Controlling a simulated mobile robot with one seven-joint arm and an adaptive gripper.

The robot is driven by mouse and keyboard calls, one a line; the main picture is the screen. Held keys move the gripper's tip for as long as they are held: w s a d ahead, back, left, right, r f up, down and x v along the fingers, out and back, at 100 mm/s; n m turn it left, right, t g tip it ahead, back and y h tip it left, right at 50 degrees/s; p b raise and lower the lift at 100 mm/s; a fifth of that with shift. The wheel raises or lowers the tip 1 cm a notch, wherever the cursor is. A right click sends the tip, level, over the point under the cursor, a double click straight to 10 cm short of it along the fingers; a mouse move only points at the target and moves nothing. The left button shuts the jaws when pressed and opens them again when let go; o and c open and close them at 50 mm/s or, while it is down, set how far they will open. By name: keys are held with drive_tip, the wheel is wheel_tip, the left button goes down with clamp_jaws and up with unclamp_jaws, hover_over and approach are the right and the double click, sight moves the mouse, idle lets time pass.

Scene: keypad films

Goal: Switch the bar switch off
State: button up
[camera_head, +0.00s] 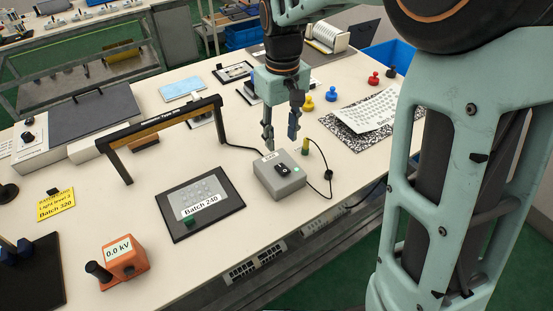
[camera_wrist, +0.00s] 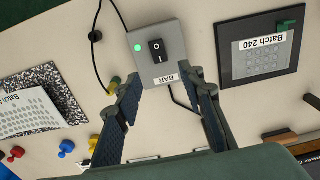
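The bar switch is a grey box (camera_head: 279,181) on the white table, with a black rocker (camera_head: 281,169) and a green light that looks lit. In the wrist view the box (camera_wrist: 172,68) carries the label BAR, and its rocker (camera_wrist: 155,50) is marked O and I. Which side of the rocker is pressed in, I cannot tell. My gripper (camera_head: 280,138) points down above the table by the box's label side, its fingers apart and empty. In the wrist view my gripper (camera_wrist: 164,85) has its fingertips near the box's label edge, clear of the rocker.
A black-framed bar (camera_head: 165,125) stands left of the box, with a cable running towards it. A Batch 240 panel (camera_head: 233,202) lies left. A small yellow-topped post (camera_head: 305,147) and cable are close on the right. Printed sheets (camera_head: 372,115) and coloured knobs lie farther right.

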sight(281, 167)
wheel_tip(281, 167, down, 10)
drive_tip(key=shift+r+b, duration=0.15)
drive_tip(key=shift+b, duration=0.25)
clamp_jaws()
